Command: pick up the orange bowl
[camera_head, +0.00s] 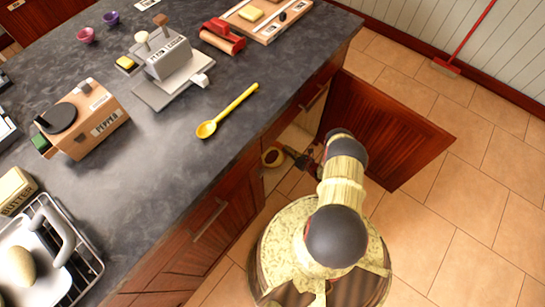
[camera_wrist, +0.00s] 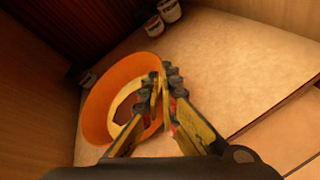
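The orange bowl (camera_wrist: 97,112) is inside the open lower cabinet, with its opening facing the wrist camera. It has a pale yellow ring inside. In the head view, only a small part of the bowl (camera_head: 272,157) shows in the cabinet opening. My gripper (camera_wrist: 163,82) has its fingers closed together at the bowl's right rim, one finger on the inner side and one outside. In the head view, my gripper (camera_head: 292,153) reaches into the cabinet from the right. Whether the bowl touches the cabinet floor is hard to tell.
The cabinet door (camera_head: 390,130) stands open to the right of my arm. The countertop (camera_head: 190,155) above holds a yellow spoon (camera_head: 228,110) and other kitchen items.

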